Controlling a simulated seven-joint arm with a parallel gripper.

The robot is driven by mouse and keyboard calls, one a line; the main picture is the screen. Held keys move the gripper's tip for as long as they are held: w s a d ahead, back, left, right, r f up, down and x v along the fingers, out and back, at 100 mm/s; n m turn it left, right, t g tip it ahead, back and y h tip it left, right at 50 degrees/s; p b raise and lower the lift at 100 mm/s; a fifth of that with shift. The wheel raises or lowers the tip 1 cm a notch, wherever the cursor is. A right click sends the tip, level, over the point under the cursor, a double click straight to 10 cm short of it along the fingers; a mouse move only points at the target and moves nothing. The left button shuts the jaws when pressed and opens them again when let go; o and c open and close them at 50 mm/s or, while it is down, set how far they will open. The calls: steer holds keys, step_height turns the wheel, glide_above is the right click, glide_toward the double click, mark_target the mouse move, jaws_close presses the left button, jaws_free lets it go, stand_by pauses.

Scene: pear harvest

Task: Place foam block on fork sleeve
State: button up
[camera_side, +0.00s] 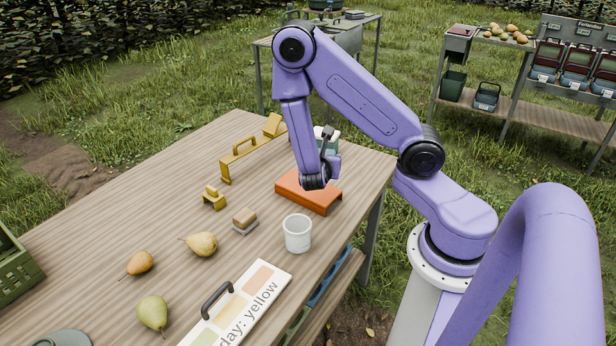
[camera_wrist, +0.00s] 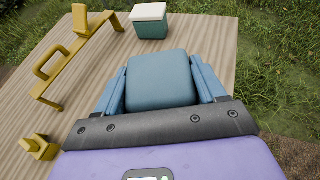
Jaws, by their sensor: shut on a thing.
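My gripper (camera_wrist: 162,82) is shut on a rounded blue-grey block (camera_wrist: 160,78), which I take to be the foam block. The blue fingers press on its left and right sides in the wrist view. In the side view my gripper is largely hidden behind my wrist, over the orange tray-like piece (camera_side: 312,197). I cannot tell whether the block touches that piece. No part is clearly recognisable as the fork sleeve. A small yellow fixture (camera_side: 213,199) and a long yellow handled bar (camera_side: 250,152) stand to the left; the bar also shows in the wrist view (camera_wrist: 75,60).
A teal box with a white lid (camera_wrist: 149,22) stands beyond the block. A white cup (camera_side: 298,233), a tan block on a grey pad (camera_side: 245,219), several pears (camera_side: 202,244) and a lettered board (camera_side: 244,306) are nearer the front. Bare wood (camera_side: 130,200) lies at left.

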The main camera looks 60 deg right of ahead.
steer(key=shift+w+d+f, duration=0.2)
steer(key=shift+w+f, duration=0.05)
steer(key=shift+w, duration=0.2)
steer(key=shift+w+d+f, duration=0.2)
steer(key=shift+w, duration=0.25)
steer(key=w+f, duration=0.1)
steer(key=f, duration=0.1)
steer(key=w+d+f, duration=0.1)
steer(key=w+f, duration=0.1)
steer(key=w+d+f, duration=0.1)
steer(key=f, duration=0.1)
steer(key=shift+w, duration=0.25)
steer(key=shift+w+f, duration=0.1)
steer(key=shift+f, duration=1.45)
steer(key=shift+f, duration=0.15)
steer(key=o, duration=1)
